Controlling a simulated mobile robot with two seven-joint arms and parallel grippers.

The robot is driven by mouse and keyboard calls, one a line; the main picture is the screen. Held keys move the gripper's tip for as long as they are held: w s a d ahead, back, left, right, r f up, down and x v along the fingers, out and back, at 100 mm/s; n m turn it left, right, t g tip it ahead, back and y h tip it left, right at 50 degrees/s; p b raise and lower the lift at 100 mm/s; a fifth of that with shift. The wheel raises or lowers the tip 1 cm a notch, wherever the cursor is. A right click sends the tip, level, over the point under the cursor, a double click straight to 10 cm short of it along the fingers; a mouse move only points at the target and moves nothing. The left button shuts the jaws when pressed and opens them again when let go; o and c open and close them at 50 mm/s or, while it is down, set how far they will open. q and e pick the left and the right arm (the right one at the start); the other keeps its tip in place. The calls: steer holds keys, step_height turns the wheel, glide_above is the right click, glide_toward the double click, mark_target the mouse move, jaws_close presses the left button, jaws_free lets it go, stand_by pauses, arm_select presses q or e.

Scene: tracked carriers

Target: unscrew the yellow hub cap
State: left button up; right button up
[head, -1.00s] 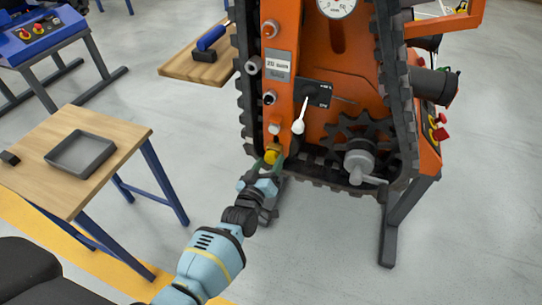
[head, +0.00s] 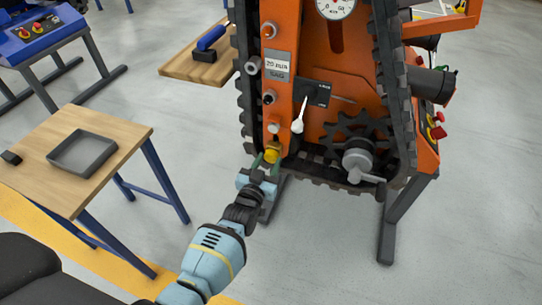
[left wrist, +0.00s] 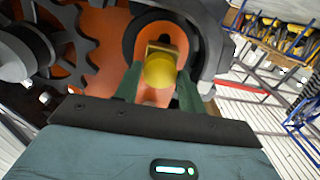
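The yellow hub cap (head: 271,156) sits low on the orange machine's front post, beside the black track. It is large and round in the middle of the left wrist view (left wrist: 160,70), in front of a square yellowish block. My left gripper (head: 268,163) reaches it from below and in front. In the left wrist view its two green fingers (left wrist: 161,84) stand on either side of the cap and appear to touch it, so the gripper looks shut on it. My right gripper is in neither view.
A wooden table (head: 125,135) with a grey tray (head: 83,172) stands at the left. A white-knobbed lever (head: 298,125) sticks out above and right of the cap. A toothed sprocket (head: 345,135) and a grey crank (head: 358,160) are further right. The floor in front is clear.

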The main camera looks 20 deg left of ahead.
arm_select(q)
steer(key=c, duration=0.4)
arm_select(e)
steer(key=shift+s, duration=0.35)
arm_select(q)
steer(key=n, duration=0.4)
steer(key=shift+c, duration=0.5)
steer(key=n+b, duration=0.1)
steer(key=n, duration=0.4)
steer(key=shift+n, duration=0.3)
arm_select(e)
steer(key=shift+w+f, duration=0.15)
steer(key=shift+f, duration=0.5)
